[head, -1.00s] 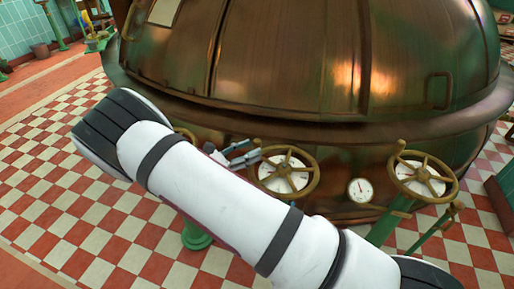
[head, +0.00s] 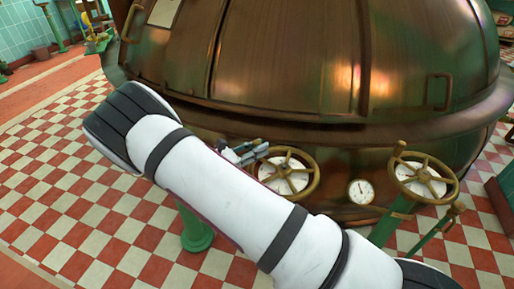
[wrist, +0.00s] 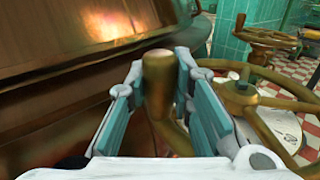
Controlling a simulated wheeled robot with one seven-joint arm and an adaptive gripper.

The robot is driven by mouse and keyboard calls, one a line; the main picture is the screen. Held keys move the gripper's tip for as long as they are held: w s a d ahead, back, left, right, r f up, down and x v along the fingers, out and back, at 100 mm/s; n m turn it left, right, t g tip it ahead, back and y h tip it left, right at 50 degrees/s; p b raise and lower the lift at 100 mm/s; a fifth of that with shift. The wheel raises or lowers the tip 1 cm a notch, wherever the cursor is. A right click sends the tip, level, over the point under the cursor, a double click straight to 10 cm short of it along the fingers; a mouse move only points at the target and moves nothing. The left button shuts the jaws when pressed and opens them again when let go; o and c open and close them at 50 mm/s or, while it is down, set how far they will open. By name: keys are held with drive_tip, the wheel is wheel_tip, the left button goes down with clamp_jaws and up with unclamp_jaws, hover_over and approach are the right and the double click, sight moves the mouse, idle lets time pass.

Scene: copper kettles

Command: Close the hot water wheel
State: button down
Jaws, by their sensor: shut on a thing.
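A brass hand wheel (head: 316,182) with spokes stands over a white dial in front of the copper kettle, mid-picture in the head view. It also shows at the right of the wrist view (wrist: 240,93). My gripper (head: 258,153) is at the upper left of this wheel's rim. In the wrist view its pads are shut on the wheel's upright brass handle (wrist: 159,75), one pad on each side. A second brass wheel (head: 425,178) stands further right with its own dial. No label tells which wheel is for hot water.
The large copper kettle (head: 300,60) rises close behind the wheels. A round gauge (head: 361,191) sits between the two wheels. A green post (head: 196,232) stands below my arm. The checkered floor (head: 75,150) at left is open.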

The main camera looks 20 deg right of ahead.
drive_tip(key=shift+w+d+f+m+g+h+b, duration=0.1)
drive_tip(key=shift+w+d+m+g+b, duration=0.1)
drive_tip(key=shift+d+m+g+b, duration=0.25)
drive_tip(key=shift+w+d+m+g+h+b, duration=0.1)
drive_tip(key=shift+w+d+m+g+b, duration=0.15)
drive_tip(key=shift+g, duration=0.45)
drive_tip(key=shift+w+d+f+m+g+h+b, duration=0.1)
drive_tip(key=shift+d+m+g+b, duration=0.1)
drive_tip(key=shift+m+g+b, duration=0.25)
drive_tip(key=shift+w+d+r+p, duration=0.2)
drive_tip(key=shift+d+p, duration=0.2)
drive_tip(key=shift+d, duration=0.15)
drive_tip(key=c, duration=1.4)
unclamp_jaws()
drive_tip(key=a, duration=1.2)
drive_tip(key=shift+s, duration=0.35)
